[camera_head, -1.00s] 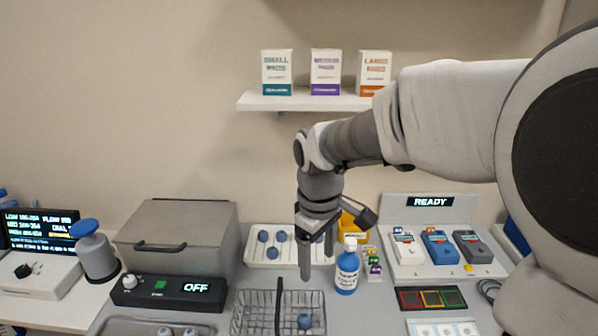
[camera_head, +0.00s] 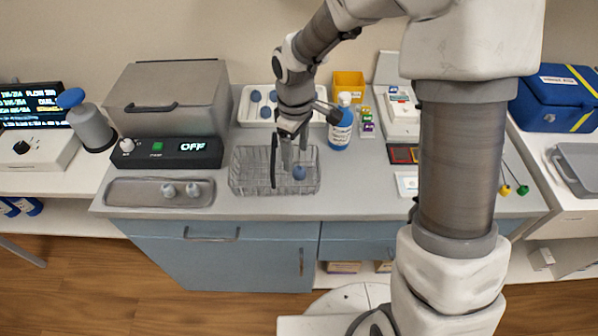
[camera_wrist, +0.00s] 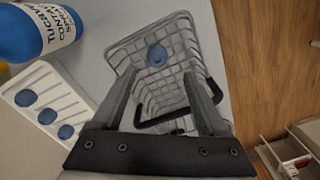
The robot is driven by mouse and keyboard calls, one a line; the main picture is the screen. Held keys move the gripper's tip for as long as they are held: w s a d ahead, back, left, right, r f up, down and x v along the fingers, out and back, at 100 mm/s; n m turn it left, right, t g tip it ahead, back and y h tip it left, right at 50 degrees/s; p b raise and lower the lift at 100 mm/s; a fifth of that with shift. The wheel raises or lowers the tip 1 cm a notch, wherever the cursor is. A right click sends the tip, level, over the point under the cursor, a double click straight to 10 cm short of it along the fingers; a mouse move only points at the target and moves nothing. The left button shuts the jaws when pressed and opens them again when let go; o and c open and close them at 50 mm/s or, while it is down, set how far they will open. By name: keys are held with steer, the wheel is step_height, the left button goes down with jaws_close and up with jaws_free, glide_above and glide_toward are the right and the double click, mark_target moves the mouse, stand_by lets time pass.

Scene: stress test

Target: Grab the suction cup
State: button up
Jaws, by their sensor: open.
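A blue suction cup (camera_head: 299,172) lies in the right part of a wire basket (camera_head: 240,186) on the grey counter. In the wrist view the blue cup (camera_wrist: 157,56) is near the basket's far end, ahead of and between my finger ends. My gripper (camera_head: 294,160) points down over the basket, close to the cup. In the wrist view my gripper (camera_wrist: 163,76) has its fingers apart with nothing between them. I cannot tell the exact height of the fingertips above the cup. More blue cups (camera_head: 255,96) sit in a white tray (camera_head: 244,118) behind the basket.
A blue spray bottle (camera_head: 341,128) stands right behind the basket. The basket's dark handle (camera_head: 273,165) rises beside my fingers. A metal tray (camera_head: 135,192) with two pale cups lies left. A grey box (camera_head: 170,95) stands behind it.

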mark_target(299, 169)
steer(key=f, duration=0.5)
steer(key=shift+d+f, duration=0.35)
steer(key=shift+d, duration=0.05)
jaws_close()
